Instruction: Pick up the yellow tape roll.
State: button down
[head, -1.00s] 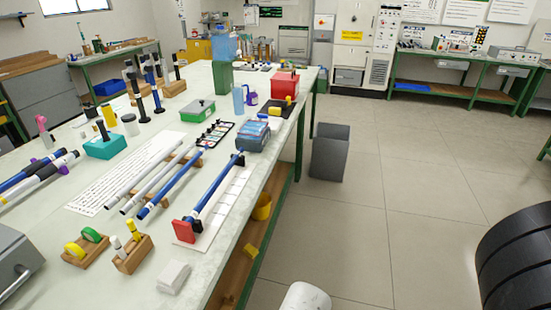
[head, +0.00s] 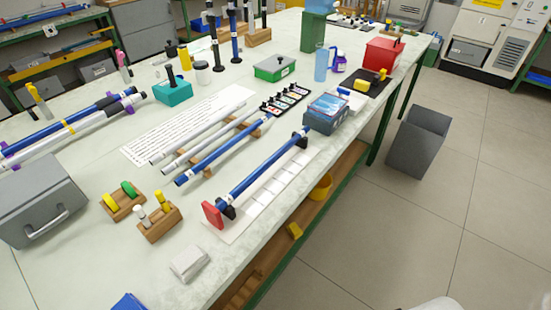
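The yellow tape roll (head: 110,202) stands on edge in a small wooden holder (head: 124,212) on the near left part of the workbench. A green roll (head: 128,188) stands beside it in the same holder. My gripper is not in view. A white rounded piece at the bottom right edge may be part of my arm.
A wooden block with upright pegs (head: 160,222) stands just right of the holder, and a grey toolbox (head: 40,200) to its left. A white block (head: 189,262) lies nearer. Long rods (head: 262,178) lie to the right. A grey bin (head: 420,140) stands on the floor.

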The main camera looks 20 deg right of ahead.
aim_at(108, 199)
jog(key=i+l, duration=0.35)
jog(key=i+l+u, duration=0.1)
jog(key=i+l, duration=0.25)
jog(key=l, duration=0.2)
jog(key=i+l, duration=0.3)
jog(key=l, duration=0.15)
jog(key=i+l+u, duration=0.1)
jog(key=u, duration=1.8)
